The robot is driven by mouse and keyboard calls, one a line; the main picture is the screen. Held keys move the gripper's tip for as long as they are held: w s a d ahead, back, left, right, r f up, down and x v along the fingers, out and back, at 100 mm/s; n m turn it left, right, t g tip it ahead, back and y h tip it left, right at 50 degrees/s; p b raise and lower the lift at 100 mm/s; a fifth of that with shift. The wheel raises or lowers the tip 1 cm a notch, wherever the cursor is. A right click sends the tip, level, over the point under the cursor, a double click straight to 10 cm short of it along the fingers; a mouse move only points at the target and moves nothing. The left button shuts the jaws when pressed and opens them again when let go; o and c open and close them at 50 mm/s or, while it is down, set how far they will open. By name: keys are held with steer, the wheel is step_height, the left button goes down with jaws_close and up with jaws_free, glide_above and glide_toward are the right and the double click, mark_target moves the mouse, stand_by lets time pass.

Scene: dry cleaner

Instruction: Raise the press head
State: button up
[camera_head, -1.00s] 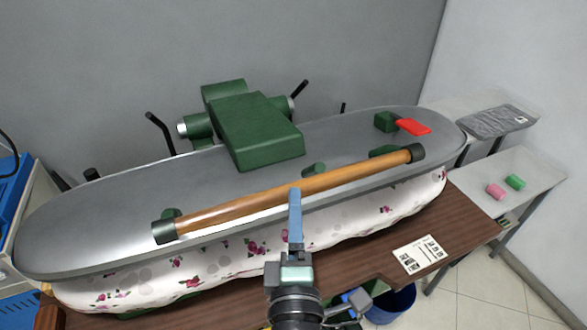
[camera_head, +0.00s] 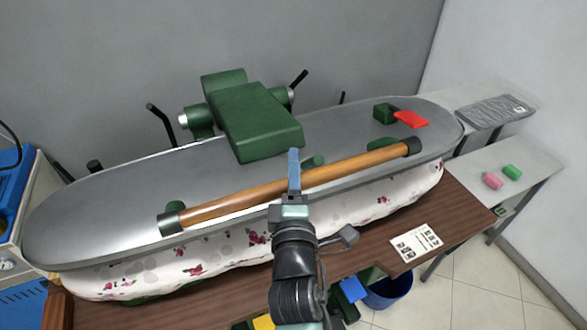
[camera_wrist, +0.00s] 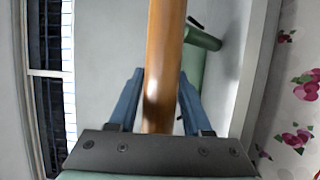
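The press head (camera_head: 110,205) is a long grey metal plate lying low over a padded, flower-print board (camera_head: 240,248). A wooden handle (camera_head: 350,172) with dark end caps runs along its front edge. My gripper (camera_head: 294,165) is at the middle of the handle, its blue fingers pointing up and away. In the wrist view, the handle (camera_wrist: 163,70) runs between the two fingers (camera_wrist: 160,90), with narrow gaps visible beside it, so the gripper looks open around it. Whether a finger touches the handle is unclear.
A green arm block (camera_head: 255,120) sits behind the plate's middle, with dark levers. A red piece (camera_head: 411,119) is at the plate's right. A brown table (camera_head: 455,222) carries a printed sheet (camera_head: 416,243). A side table with pink and green items stands right; a blue bin (camera_head: 390,293) is below.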

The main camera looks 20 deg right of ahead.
jaws_close()
stand_by(1.1)
